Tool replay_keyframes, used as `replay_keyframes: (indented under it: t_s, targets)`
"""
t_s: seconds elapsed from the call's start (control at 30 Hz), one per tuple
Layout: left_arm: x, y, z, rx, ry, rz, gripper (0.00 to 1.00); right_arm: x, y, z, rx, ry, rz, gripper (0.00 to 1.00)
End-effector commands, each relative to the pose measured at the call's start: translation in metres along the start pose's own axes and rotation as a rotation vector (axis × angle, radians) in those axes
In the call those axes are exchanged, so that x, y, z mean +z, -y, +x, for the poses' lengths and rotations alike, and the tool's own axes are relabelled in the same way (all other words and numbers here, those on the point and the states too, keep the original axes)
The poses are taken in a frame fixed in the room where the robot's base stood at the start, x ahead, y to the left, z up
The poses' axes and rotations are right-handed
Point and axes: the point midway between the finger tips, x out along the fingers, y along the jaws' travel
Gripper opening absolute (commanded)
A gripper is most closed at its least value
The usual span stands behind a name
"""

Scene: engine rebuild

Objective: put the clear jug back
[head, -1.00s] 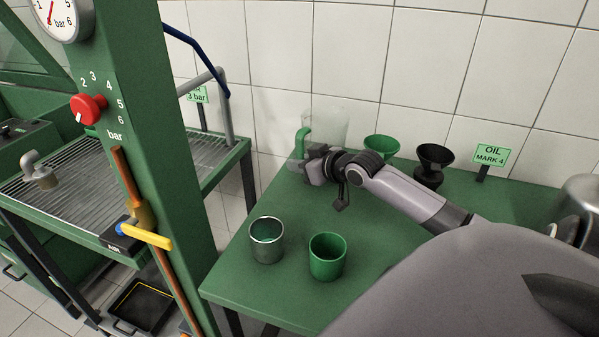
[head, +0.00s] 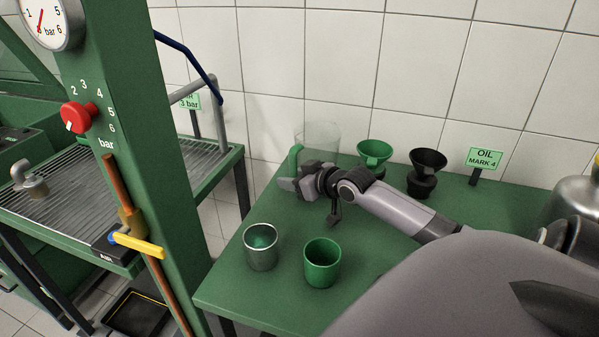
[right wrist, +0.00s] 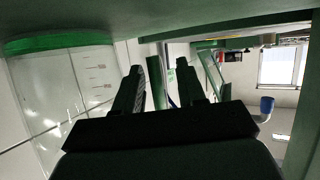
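The jug, with scale marks and a green base band, shows upside down at the left there (right wrist: 75,95), beside the fingers. My left gripper is not in view.
A metal cup (head: 261,248) and a green cup (head: 322,264) stand at the table's front. A green post (head: 125,150) rises at the left.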

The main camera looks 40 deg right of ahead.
Motion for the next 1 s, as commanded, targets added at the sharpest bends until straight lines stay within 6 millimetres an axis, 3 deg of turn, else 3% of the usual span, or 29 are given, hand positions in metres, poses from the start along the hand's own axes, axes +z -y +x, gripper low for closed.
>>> replay_keyframes:
  t_s: [0.17, 1.0]
  targets:
    - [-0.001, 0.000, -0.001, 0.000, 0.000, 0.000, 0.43, 0.000, 0.000, -0.011, 0.000, 0.001, -0.001, 0.40]
    - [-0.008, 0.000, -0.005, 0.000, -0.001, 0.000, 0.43, 0.000, 0.000, -0.108, 0.000, 0.001, 0.001, 0.40]
